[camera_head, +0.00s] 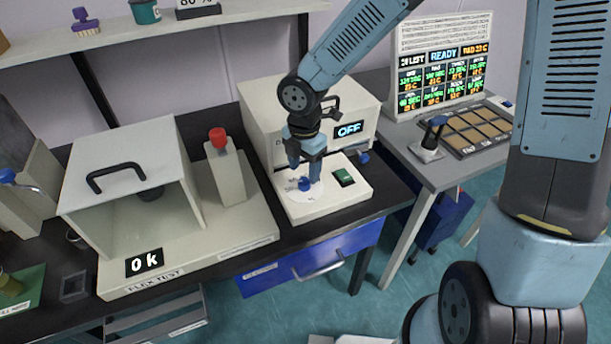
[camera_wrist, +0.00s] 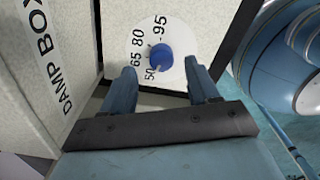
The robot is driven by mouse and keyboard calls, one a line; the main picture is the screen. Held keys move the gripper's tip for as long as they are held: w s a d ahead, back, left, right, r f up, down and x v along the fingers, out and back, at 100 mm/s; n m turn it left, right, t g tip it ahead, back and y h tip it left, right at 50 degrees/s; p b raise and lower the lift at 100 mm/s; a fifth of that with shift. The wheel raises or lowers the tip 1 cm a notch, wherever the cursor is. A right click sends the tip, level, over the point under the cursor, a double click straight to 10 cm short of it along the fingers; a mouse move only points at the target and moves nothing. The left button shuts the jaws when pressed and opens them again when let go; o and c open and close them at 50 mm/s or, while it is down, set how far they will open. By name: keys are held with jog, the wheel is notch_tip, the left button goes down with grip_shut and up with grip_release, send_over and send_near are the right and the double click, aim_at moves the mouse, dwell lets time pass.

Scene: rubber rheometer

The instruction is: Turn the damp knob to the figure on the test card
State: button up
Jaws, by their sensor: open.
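The blue damp knob (camera_wrist: 161,57) sits on a white round dial (camera_wrist: 177,72) marked 50, 65, 80 and 95. I cannot clearly tell which figure it points to. My gripper (camera_wrist: 160,72) is open, with one finger to each side of the knob and a gap to both. In the head view my gripper (camera_head: 306,176) is right over the dial. A card (camera_head: 198,7) on the shelf shows 80 %, partly cut off.
A green button (camera_head: 343,177) is right of the dial. A flex tester (camera_head: 130,190) with a red knob (camera_head: 217,136) stands to the left. A side table (camera_head: 455,172) with a tray of pads and a lit board (camera_head: 443,65) is to the right.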

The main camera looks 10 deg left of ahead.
aim_at(304, 180)
jog(key=shift+f, duration=1.65)
